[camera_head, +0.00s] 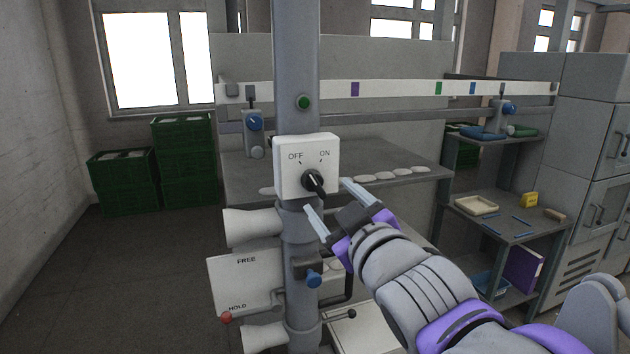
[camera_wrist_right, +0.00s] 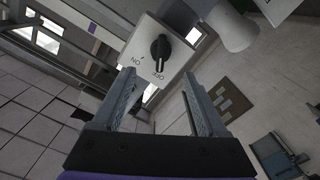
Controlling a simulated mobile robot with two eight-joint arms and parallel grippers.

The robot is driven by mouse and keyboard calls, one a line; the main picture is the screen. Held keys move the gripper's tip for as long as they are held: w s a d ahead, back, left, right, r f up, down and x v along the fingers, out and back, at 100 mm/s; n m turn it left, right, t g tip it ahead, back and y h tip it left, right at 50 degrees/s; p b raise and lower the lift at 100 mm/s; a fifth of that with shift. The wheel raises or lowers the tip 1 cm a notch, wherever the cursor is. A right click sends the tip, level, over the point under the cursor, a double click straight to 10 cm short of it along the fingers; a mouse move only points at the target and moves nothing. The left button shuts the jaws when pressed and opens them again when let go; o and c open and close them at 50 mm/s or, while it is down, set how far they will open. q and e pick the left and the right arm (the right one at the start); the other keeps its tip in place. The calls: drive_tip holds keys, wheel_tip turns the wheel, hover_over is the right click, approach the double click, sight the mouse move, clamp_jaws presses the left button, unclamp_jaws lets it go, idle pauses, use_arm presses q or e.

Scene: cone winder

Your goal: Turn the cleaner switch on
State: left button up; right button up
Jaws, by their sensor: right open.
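The cleaner switch is a white box (camera_head: 289,184) on a grey post, with OFF printed at upper left and ON at upper right. Its black knob (camera_head: 312,181) has a bar grip slanting from upper left to lower right. In the right wrist view the knob (camera_wrist_right: 160,50) shows in full, with its bar lined up with the OFF label. My right gripper (camera_head: 328,196) is open and empty, just below and right of the knob. In the wrist view its fingertips (camera_wrist_right: 157,75) are spread to either side of the knob's line, apparently without touching it. My left gripper is not in view.
A FREE/HOLD plate (camera_head: 245,285) with a red-knobbed lever and a blue knob (camera_head: 313,280) sit below. Green crates (camera_head: 185,150) stand at left, a shelf unit (camera_head: 520,232) at right.

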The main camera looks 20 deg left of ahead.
sight(315, 184)
drive_tip(key=p+x, duration=0.1)
drive_tip(key=x, duration=0.7)
drive_tip(key=shift+s, duration=0.1)
clamp_jaws()
